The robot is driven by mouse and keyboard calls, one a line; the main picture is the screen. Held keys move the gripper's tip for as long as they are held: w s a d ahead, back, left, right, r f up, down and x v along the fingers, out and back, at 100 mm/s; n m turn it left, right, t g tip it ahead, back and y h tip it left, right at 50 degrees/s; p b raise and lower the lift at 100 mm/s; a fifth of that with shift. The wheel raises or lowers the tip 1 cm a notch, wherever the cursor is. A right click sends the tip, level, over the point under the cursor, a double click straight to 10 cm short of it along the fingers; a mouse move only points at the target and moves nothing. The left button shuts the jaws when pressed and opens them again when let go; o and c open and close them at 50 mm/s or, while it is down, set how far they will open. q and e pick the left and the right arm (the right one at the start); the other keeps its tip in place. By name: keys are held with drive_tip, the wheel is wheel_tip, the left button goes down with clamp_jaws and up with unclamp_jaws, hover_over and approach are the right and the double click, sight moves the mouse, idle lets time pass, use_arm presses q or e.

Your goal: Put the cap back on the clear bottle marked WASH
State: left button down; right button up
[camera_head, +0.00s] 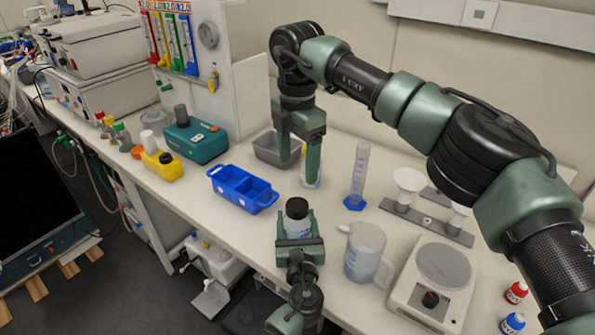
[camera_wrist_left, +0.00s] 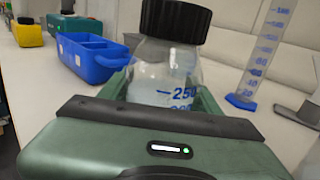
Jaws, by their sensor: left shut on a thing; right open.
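A clear bottle (camera_wrist_left: 165,75) with blue volume marks, 250 among them, stands upright in my left gripper (camera_head: 299,240). The left gripper is shut on its body at the front edge of the bench. A black ribbed cap (camera_wrist_left: 176,20) sits on the bottle's neck; it also shows in the head view (camera_head: 297,207). I cannot read the word WASH on any side that shows. My right gripper (camera_head: 300,165) is open, fingers pointing down, behind the held bottle and apart from it. Another clear vessel (camera_head: 311,178) is partly hidden behind a right finger.
A blue divided tray (camera_head: 226,185) is left of the held bottle. A measuring cylinder (camera_head: 358,177), a grey tray (camera_head: 264,150) and a funnel rack (camera_head: 426,223) stand farther back.

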use_arm(q)
drive_tip(key=shift+c, duration=1.3)
unclamp_jaws()
drive_tip(key=s, duration=0.7)
drive_tip(key=shift+s+d+b, duration=0.3)
drive_tip(key=shift+s+b, duration=0.1)
drive_tip(key=shift+f, duration=0.1)
